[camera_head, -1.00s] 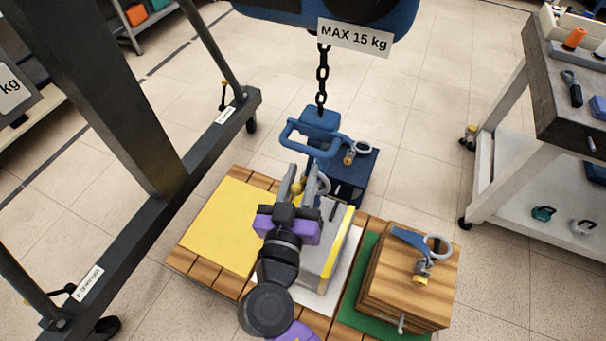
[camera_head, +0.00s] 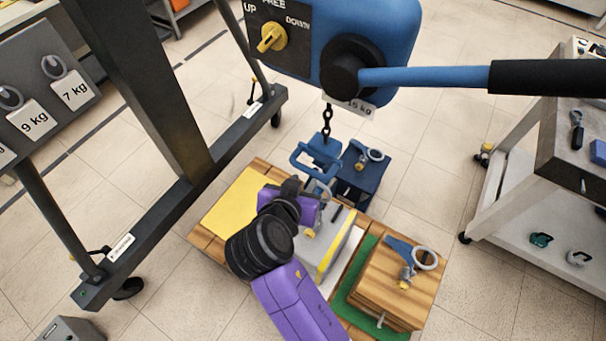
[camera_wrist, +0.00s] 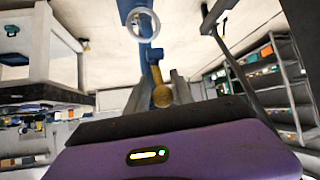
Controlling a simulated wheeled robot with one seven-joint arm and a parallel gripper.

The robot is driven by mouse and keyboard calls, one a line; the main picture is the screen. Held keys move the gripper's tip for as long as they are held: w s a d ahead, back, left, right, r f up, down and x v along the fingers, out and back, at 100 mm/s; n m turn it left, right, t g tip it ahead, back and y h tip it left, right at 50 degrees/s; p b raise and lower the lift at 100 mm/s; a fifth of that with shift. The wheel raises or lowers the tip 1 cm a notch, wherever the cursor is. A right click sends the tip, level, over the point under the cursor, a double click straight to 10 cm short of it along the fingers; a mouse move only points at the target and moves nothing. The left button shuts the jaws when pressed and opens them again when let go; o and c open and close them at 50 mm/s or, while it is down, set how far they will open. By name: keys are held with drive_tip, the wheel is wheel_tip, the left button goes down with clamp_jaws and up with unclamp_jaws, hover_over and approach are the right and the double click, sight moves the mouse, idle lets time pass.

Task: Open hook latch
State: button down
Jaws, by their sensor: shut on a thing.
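The blue hook (camera_head: 303,163) hangs from a chain (camera_head: 327,120) above the pallet; part of it also shows in the wrist view (camera_wrist: 148,55). Its latch is a yellow lever with a round end (camera_wrist: 162,95) in the wrist view. A light ring (camera_wrist: 143,24) shows beyond it. My gripper (camera_wrist: 160,94) is shut on the lever's round end, with a grey finger on each side. In the head view my purple and black wrist covers most of the gripper and the latch. A grey block with a yellow edge (camera_head: 338,240) lies just beneath my wrist.
The blue hoist (camera_head: 400,35) with its yellow switch (camera_head: 272,38) and long handle (camera_head: 430,77) hangs overhead. A blue block (camera_head: 360,185) stands behind the hook. A wooden block (camera_head: 385,285) stands right on green. The yellow pad (camera_head: 232,205) is bare. A dark frame post (camera_head: 140,90) rises left.

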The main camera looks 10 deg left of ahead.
drive_tip(key=shift+a+r+g+y+p, duration=0.1)
drive_tip(key=shift+r+g+y+p, duration=0.3)
drive_tip(key=shift+p, duration=0.3)
drive_tip(key=shift+f, duration=0.1)
drive_tip(key=c, duration=1.2)
unclamp_jaws()
drive_tip(key=shift+c, duration=0.2)
drive_tip(key=v, duration=0.7)
drive_tip(key=shift+s+r+b, duration=0.2)
drive_tip(key=shift+r+b, duration=0.1)
drive_tip(key=shift+r, duration=0.1)
